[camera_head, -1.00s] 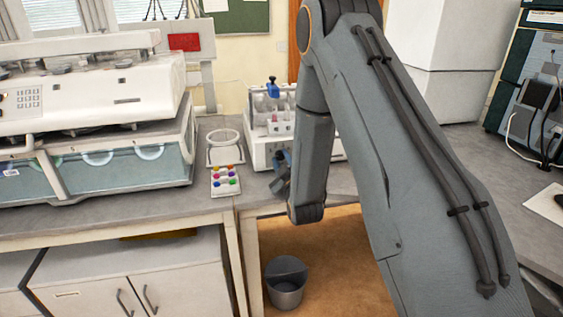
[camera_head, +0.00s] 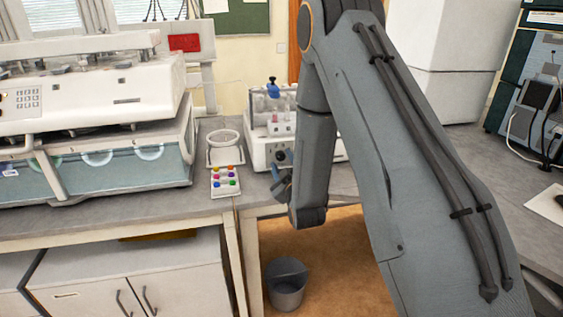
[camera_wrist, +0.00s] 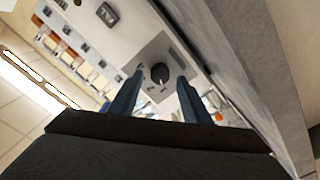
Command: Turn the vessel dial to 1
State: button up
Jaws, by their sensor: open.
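The vessel dial (camera_wrist: 160,73) is a dark round knob on a grey plate (camera_wrist: 151,55) with small marks around it, which I cannot read. In the wrist view it shows between the fingertips of my gripper (camera_wrist: 161,78). The two blue fingers are open, one on each side of the knob's outline, and I see no clear contact. In the head view my gripper (camera_head: 282,180) is in front of the white machine (camera_head: 259,150) on the bench. A dark knob-like spot (camera_head: 281,156) shows on its front, just above the fingers.
A tray with coloured caps (camera_head: 225,182) and a white ring-topped stand (camera_head: 224,150) are left of the machine. A large white-and-teal bath unit (camera_head: 95,165) fills the left bench. A grey bin (camera_head: 286,285) stands on the floor below. My arm hides the machine's right part.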

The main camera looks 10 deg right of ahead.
jog(key=s+b, duration=0.1)
jog(key=s, duration=0.5)
jog(key=shift+s+b, duration=0.3)
jog(key=shift+b, duration=0.05)
jog(key=shift+w+m+g, duration=0.15)
jog(key=shift+m+g, duration=0.15)
jog(key=shift+g, duration=0.2)
jog(key=shift+s+f+m+g, duration=0.15)
jog(key=shift+s+m+g, duration=0.15)
jog(key=shift+g, duration=0.3)
jog(key=shift+s+f+m+g, duration=0.15)
jog(key=shift+m+g, duration=0.25)
jog(key=shift+g, duration=0.2)
jog(key=s+m+g, duration=0.6)
jog(key=s+g, duration=0.7)
jog(key=s, duration=1.4)
jog(key=shift+f+g, duration=0.3)
jog(key=shift+f, duration=0.05)
